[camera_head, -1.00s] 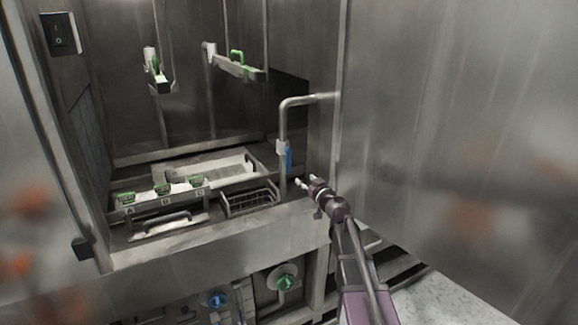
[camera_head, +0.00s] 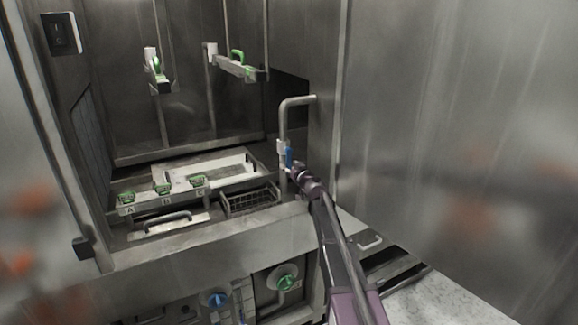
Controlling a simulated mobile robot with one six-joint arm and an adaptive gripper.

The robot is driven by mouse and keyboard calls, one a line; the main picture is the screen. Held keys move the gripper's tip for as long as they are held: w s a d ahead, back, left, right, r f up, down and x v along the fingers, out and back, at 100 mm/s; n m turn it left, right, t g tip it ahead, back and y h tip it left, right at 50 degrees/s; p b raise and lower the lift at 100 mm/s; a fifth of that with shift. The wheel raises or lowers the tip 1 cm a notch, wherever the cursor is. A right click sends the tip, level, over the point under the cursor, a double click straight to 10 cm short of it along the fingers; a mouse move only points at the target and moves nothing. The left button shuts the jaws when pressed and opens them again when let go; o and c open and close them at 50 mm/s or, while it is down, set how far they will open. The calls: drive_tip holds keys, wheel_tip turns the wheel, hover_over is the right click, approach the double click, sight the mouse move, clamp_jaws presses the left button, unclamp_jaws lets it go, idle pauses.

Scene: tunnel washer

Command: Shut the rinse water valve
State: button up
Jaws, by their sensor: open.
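A steel pipe (camera_head: 283,122) bends out of the right wall and runs down to the washer's ledge. A valve with a blue lever handle (camera_head: 289,153) sits on its upright part; the lever hangs down along the pipe. My gripper (camera_head: 291,172) is open and close below the blue lever, at the right side of the pipe. Its fingers are small in view, so I cannot tell whether they touch the lever. No label shows which valve carries the rinse water.
Below the ledge are a blue knob (camera_head: 214,300) and a green knob (camera_head: 287,283). A wire basket (camera_head: 250,202) and a tray with green-handled parts labelled A, B and C (camera_head: 165,206) lie left of the pipe. A steel wall (camera_head: 450,130) bounds the right.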

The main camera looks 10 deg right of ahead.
drive_tip(key=shift+w+a, duration=0.1)
drive_tip(key=shift+w, duration=0.2)
clamp_jaws()
idle(0.5)
